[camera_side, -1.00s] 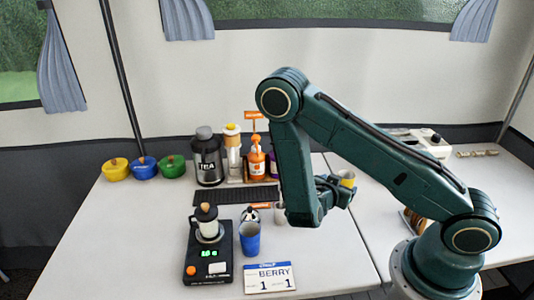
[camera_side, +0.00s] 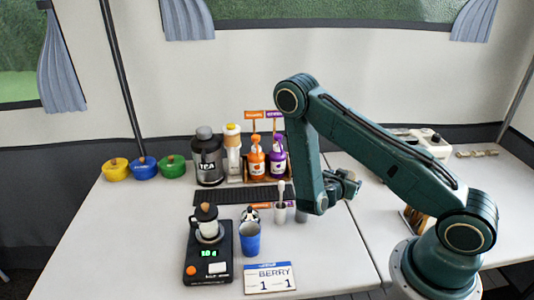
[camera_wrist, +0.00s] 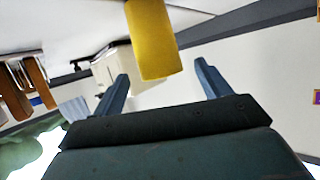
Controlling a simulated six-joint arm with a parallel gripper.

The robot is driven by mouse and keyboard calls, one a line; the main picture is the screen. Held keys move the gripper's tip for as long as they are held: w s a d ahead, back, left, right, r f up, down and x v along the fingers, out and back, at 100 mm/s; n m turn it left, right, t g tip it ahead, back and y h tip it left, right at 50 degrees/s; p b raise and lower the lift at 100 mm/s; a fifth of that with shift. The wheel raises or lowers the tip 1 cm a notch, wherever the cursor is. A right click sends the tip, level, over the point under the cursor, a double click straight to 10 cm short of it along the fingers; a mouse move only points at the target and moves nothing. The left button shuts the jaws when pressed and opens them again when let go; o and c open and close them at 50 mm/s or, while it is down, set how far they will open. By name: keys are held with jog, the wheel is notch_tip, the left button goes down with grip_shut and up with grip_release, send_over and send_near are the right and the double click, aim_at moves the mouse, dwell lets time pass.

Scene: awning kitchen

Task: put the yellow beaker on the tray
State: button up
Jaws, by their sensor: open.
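The yellow beaker (camera_wrist: 152,40) shows in the wrist view as a plain yellow cylinder, cut off by the top edge. Its near end lies around the level of my fingertips, with a clear gap on each side. My gripper (camera_wrist: 162,72) is open and does not touch it there. In the side view my gripper (camera_side: 347,184) is right of the forearm, above the worktop; the beaker cannot be made out there. A black ribbed flat piece (camera_side: 240,197) on the left table may be the tray; I cannot tell for sure.
A scale (camera_side: 208,265) carries a jar. A blue cup (camera_side: 249,240) and a BERRY card (camera_side: 270,278) stand beside it. Orange (camera_side: 257,164) and purple (camera_side: 278,164) bottles, a TEA canister (camera_side: 208,160) and coloured bowls (camera_side: 144,168) line the back.

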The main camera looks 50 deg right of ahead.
jog(key=shift+d, duration=0.15)
jog(key=shift+x, duration=2.45)
jog(key=shift+w, duration=0.1)
jog(key=shift+c, duration=0.3)
jog(key=c, duration=1.1)
jog(key=shift+r, duration=0.35)
notch_tip(320, 180, up, 19)
jog(key=shift+r, duration=0.2)
dwell(0.6)
